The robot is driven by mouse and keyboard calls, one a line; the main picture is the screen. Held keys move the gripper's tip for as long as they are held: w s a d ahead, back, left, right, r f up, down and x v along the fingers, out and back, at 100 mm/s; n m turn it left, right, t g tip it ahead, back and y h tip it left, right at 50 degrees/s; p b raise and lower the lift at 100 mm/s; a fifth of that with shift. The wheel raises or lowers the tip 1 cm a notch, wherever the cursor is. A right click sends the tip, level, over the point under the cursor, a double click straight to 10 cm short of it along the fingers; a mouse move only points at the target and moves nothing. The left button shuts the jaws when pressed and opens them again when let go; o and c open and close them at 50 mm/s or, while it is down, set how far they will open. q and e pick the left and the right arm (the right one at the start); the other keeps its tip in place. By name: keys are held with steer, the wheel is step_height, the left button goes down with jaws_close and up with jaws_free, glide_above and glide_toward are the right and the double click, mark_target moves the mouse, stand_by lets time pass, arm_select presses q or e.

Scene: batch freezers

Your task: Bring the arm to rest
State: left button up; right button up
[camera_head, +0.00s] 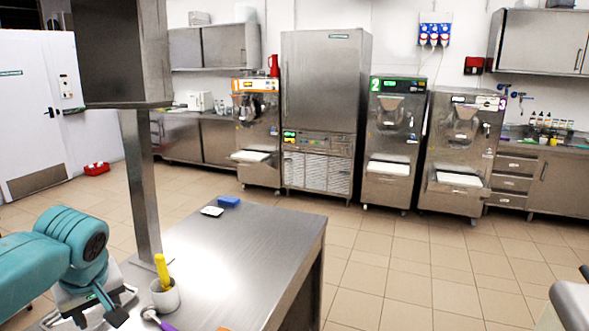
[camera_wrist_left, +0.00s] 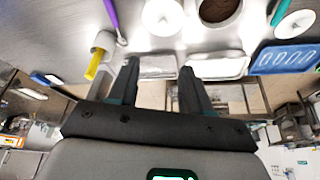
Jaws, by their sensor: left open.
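My left arm comes in from the lower left in the head view, teal and folded over the near left end of the steel table (camera_head: 245,245). Its gripper (camera_head: 100,300) points down there, partly cut by the frame edge. In the left wrist view the two dark fingers of the left gripper (camera_wrist_left: 160,68) stand apart with nothing between them. My right gripper is not in view.
A steel post (camera_head: 140,190) rises from the table. A blue sponge (camera_head: 229,201) and a white item (camera_head: 212,211) lie at its far edge. A purple-handled utensil (camera_head: 158,320) lies near the cup. Freezers (camera_head: 394,140) line the back wall.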

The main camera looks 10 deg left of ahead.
arm_select(q)
steer(key=s+d+f+m+h, duration=0.1)
steer(key=d+f+m+h, duration=0.1)
steer(key=d+f, duration=0.6)
steer(key=d+f+m+g+h, duration=0.1)
steer(key=d+f+m+h, duration=0.2)
steer(key=f, duration=0.9)
steer(key=s+d+f+m+h, duration=0.1)
steer(key=d+f+m, duration=0.1)
steer(key=d+f, duration=0.75)
steer(key=s+d+f+m+g+h, duration=0.1)
steer(key=s+d+f, duration=0.2)
steer(key=s+f, duration=0.45)
steer(key=s+d+f+g+h, duration=0.1)
steer(key=s+d+f, duration=0.2)
steer(key=s+f, duration=0.45)
step_height(320, 180, down, 8)
steer(key=s+b, duration=0.1)
steer(key=b, duration=0.9)
steer(key=shift+t, duration=0.3)
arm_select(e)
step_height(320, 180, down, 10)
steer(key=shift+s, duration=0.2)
arm_select(q)
steer(key=shift+c, duration=0.6)
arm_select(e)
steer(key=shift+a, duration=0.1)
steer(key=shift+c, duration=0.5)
arm_select(q)
steer(key=shift+a, duration=0.1)
